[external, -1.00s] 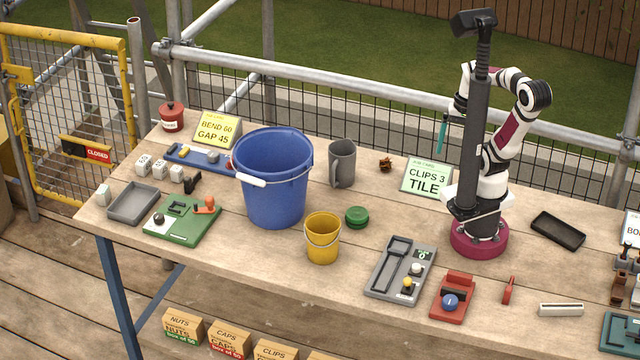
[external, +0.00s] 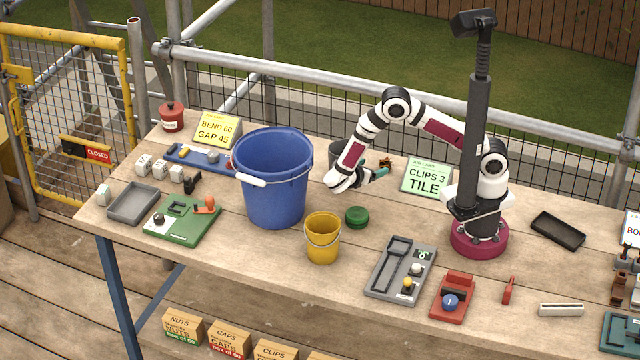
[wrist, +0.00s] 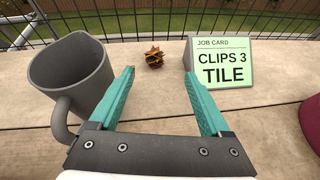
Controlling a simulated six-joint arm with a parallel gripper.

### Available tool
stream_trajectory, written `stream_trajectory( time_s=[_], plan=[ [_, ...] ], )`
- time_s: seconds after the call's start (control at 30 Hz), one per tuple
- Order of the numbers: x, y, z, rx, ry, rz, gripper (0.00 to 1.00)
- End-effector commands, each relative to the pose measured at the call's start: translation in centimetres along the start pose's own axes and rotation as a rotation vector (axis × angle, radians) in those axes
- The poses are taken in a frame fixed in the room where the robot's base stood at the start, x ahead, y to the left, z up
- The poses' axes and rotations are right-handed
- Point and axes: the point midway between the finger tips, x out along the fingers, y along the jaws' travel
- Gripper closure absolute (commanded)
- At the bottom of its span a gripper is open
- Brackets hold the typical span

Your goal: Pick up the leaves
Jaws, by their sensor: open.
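The leaves (wrist: 154,58) are a small brown and orange clump on the bench, between the grey mug and the job card in the wrist view. In the external view the leaves (external: 386,162) show just beyond my gripper. My gripper (external: 384,170) has teal fingers and is low over the bench. In the wrist view my gripper (wrist: 159,78) is open and empty, its two fingers apart, with the leaves ahead of the gap between them. I cannot tell how high the fingertips are above the bench.
A grey mug (wrist: 72,76) stands close to the left finger, its handle towards me. A green "CLIPS 3 TILE" job card (wrist: 222,64) stands close on the right. A blue bucket (external: 270,180), a yellow bucket (external: 322,240) and a green round lid (external: 356,216) are nearby. A mesh railing runs behind.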

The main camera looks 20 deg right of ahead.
Motion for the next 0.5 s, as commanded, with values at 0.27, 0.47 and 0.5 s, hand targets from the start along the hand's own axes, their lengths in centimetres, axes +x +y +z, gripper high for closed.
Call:
stream_trajectory(
  time_s=[0.27,0.47,0.5],
  plan=[
    [3.7,0.9,-1.5,-0.079,-0.034,0.061,0.19],
    [8.7,1.3,-1.4,-0.077,-0.032,0.062,0.19],
    [9.3,1.3,-1.4,-0.077,-0.031,0.062,0.19]
  ],
)
